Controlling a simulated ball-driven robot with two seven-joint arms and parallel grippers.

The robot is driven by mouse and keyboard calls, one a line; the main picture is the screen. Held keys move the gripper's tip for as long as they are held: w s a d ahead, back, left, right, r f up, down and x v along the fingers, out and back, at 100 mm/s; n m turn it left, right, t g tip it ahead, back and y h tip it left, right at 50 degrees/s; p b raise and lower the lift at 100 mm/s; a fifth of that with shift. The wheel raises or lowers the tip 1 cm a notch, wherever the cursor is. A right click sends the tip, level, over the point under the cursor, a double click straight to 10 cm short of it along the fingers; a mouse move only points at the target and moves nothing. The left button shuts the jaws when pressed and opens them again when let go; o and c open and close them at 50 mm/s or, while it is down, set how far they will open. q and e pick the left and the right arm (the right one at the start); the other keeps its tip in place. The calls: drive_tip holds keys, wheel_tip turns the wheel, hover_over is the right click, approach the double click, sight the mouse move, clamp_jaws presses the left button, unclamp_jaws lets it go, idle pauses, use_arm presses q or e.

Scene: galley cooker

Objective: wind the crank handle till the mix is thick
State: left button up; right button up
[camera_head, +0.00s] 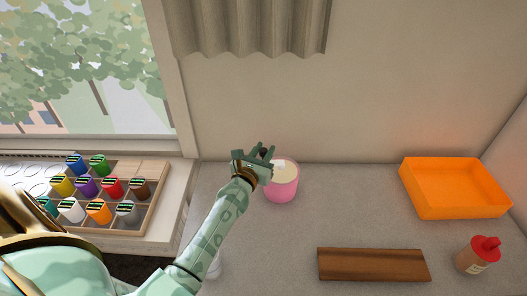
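A pink pot (281,190) stands on the grey counter near the back wall, with a pale cream mix (285,172) showing inside. My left gripper (263,152) is at the pot's upper left rim, its fingers pointing up and away. A small dark piece shows between the fingers; it may be the knob of the crank handle, but it is too small to be sure. The rest of the crank is hidden by the gripper or not visible. I cannot tell whether the fingers press on the piece. My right gripper is not in view.
An orange tray (458,214) sits at the back right. A brown wooden board (373,265) lies at the front, with a red-capped bottle (477,256) to its right. A wooden rack (152,223) of several coloured jars is at left. The counter right of the pot is clear.

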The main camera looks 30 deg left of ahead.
use_arm(q)
clamp_jaws()
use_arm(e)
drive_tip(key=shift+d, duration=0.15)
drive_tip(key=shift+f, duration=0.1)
